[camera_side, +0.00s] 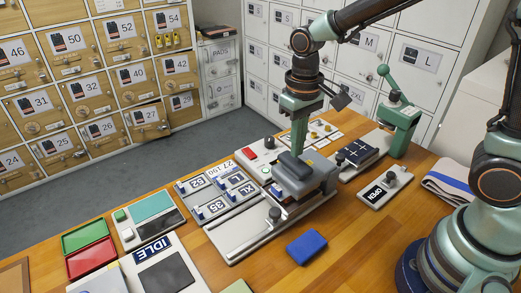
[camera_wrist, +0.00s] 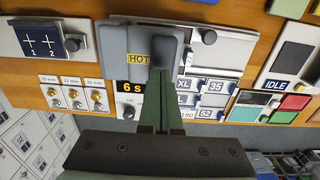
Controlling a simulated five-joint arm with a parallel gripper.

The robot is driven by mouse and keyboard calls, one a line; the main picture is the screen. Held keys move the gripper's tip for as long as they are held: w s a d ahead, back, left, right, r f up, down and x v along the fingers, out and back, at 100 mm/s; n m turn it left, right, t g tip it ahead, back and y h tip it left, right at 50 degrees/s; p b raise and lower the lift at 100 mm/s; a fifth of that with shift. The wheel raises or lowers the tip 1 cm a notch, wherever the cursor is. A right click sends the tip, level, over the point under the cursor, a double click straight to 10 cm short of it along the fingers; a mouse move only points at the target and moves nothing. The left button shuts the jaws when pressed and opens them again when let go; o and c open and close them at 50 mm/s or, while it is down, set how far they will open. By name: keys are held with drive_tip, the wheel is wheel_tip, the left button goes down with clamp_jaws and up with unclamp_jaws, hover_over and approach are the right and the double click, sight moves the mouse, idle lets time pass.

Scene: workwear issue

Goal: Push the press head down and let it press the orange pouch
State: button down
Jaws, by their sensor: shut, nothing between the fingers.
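The press head (camera_side: 305,181) is a rounded grey block above a long pale base, at the middle of the table in the side view. In the wrist view the press head (camera_wrist: 116,44) shows a yellow HOT label. My gripper (camera_side: 297,152) is shut and empty, pointing down with its tips at the top of the press head. In the wrist view my gripper (camera_wrist: 159,72) overlaps the head beside the label; I cannot tell whether they touch. No orange pouch is visible; the space under the head is hidden.
A blue folded item (camera_side: 306,247) lies in front of the press. Size tiles (camera_side: 218,193) stand left of it. A green lever press (camera_side: 399,112) and an OPEN panel (camera_side: 384,187) are to the right. An IDLE panel (camera_side: 160,262) is front left.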

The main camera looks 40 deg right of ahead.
wheel_tip(320, 180, up, 12)
idle(1.5)
drive_tip(key=s+d+f+t, duration=0.2)
drive_tip(key=s+d+t, duration=0.3)
drive_tip(key=d, duration=0.3)
drive_tip(key=shift+s+t, duration=0.3)
drive_tip(key=shift+s, duration=0.6)
